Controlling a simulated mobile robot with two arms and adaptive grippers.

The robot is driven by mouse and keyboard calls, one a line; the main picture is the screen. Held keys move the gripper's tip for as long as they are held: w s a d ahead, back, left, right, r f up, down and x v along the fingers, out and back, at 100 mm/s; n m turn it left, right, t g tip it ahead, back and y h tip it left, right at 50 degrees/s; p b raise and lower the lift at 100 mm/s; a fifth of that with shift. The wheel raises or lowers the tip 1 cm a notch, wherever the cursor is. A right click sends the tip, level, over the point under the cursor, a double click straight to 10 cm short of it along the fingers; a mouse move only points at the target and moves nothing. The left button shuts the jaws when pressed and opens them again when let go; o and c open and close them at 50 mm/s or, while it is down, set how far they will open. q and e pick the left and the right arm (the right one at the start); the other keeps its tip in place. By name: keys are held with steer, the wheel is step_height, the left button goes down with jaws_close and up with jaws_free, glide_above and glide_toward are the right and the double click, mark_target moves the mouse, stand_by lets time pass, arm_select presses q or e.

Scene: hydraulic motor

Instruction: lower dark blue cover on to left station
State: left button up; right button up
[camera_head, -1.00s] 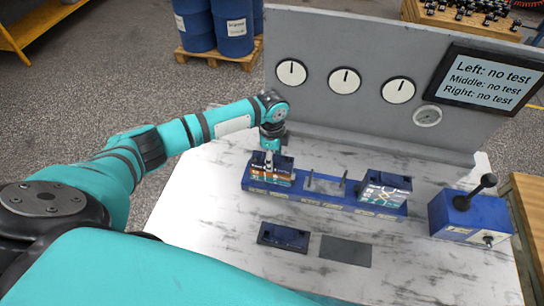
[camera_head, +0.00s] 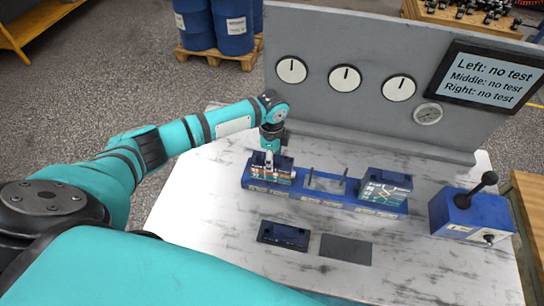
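The left station (camera_head: 248,183) is the left end of a long blue base on the white table. A block with orange and white markings (camera_head: 273,172) stands there, with a dark blue cover (camera_head: 286,162) at its top. My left gripper (camera_head: 269,159) points down at the cover, its fingertips right at it. The view is too small to tell whether the fingers grip it or whether the cover touches the block. Another dark blue piece (camera_head: 284,236) lies on a dark mat at the front. My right gripper is not in view.
The middle station (camera_head: 326,183) holds upright metal pins. A marked block with a dark top (camera_head: 385,186) stands at the right station. A bare dark mat (camera_head: 345,249) lies in front. A blue lever box (camera_head: 470,215) is at right. A grey gauge panel (camera_head: 360,125) stands behind.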

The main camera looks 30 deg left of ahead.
arm_select(q)
steer(key=o, duration=0.5)
steer(key=shift+r, duration=0.1)
step_height(320, 180, up, 12)
steer(key=shift+f, duration=0.1)
